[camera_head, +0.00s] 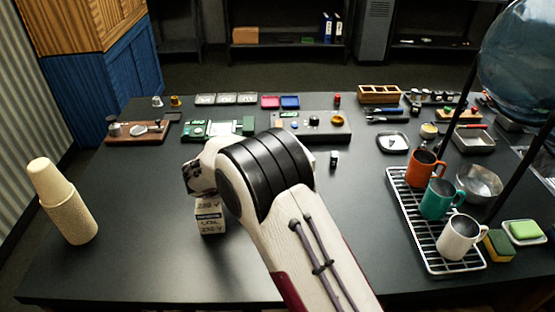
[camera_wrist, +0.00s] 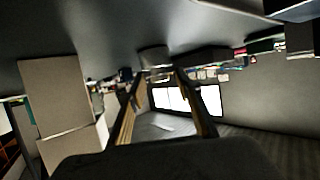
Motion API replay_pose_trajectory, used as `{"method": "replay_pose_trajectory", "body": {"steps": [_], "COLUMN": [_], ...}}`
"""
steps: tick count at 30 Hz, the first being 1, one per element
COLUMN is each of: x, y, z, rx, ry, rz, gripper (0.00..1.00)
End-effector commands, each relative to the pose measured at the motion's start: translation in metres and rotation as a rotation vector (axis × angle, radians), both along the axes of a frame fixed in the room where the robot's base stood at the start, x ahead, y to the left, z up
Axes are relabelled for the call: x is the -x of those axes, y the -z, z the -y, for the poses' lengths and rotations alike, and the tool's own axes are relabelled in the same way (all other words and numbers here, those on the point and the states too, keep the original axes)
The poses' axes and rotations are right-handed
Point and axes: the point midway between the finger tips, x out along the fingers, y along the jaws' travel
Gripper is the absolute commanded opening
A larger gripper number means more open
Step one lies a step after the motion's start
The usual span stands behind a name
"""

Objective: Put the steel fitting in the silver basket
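A small silver piece (camera_head: 157,101), which looks like the steel fitting, stands at the back left of the table beside a brass-coloured one (camera_head: 175,101). I cannot tell surely which thing is the silver basket; a small metal cup (camera_head: 114,129) sits on the wooden board at the left, and a larger silver bowl (camera_head: 480,183) is at the right. In the head view my arm hides my gripper's fingers. In the wrist view my gripper (camera_wrist: 160,72) has its two fingers apart, with nothing seen held between them.
A labelled coil box (camera_head: 210,219) stands just below my wrist. A rack (camera_head: 430,257) with several mugs is at the right. Trays and parts line the back.

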Motion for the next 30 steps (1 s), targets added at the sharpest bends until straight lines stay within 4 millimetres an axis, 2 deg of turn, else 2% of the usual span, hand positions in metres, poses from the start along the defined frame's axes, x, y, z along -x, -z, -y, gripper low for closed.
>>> {"method": "replay_pose_trajectory", "body": {"steps": [7,15,21,30], "x": [0.018,0.016,0.017,0.017], "y": [-0.011,-0.052,-0.072,-0.08], "z": [-0.019,-0.017,-0.016,-0.016], "rx": [-0.001,-0.003,0.0,0.0], "ry": [-0.003,0.001,0.0,0.0], "rz": [0.001,0.004,0.001,0.0], "gripper": [0.34,0.34,0.34,0.34]}}
